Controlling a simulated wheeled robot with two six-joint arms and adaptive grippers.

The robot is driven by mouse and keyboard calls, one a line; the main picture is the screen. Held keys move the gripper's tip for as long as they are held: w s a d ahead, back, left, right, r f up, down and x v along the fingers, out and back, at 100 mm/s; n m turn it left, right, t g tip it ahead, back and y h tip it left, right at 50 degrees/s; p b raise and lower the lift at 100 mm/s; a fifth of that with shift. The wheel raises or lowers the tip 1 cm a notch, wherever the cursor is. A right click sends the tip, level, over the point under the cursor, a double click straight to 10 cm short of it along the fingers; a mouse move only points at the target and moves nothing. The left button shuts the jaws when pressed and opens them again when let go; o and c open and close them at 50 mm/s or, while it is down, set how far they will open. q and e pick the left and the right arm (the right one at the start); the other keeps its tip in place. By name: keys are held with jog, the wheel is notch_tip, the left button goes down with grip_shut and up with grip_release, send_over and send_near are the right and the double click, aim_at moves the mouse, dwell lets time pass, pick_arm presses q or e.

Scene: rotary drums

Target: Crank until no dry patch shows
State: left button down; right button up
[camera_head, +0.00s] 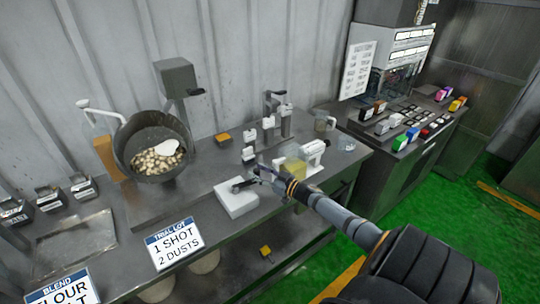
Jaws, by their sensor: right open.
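A dark, tilted drum (137,130) stands at the left of the bench. Tan lumps (150,163) lie in it, with a smooth white scoop-like shape (168,147) among them; I cannot tell whether that shape is a tool or a coating. A pale handle (83,103) sticks out at the drum's upper left. My right gripper (256,176) is open over the bench, well to the right of the drum, beside a white block (237,204) with a dark piece on top. I cannot tell whether it touches that piece. My left gripper is not in view.
Signs reading "TRIAL LOT 1 SHOT 2 DUSTS" (174,246) and "FLOUR" (62,291) stand at the bench front. A grey box on a post (175,77) rises behind the drum. Small dispensers (270,125) and a white machine (313,150) crowd the bench near my gripper.

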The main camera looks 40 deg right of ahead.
jog(key=v, duration=1)
jog(key=shift+s, duration=0.15)
jog(key=shift+d, duration=0.1)
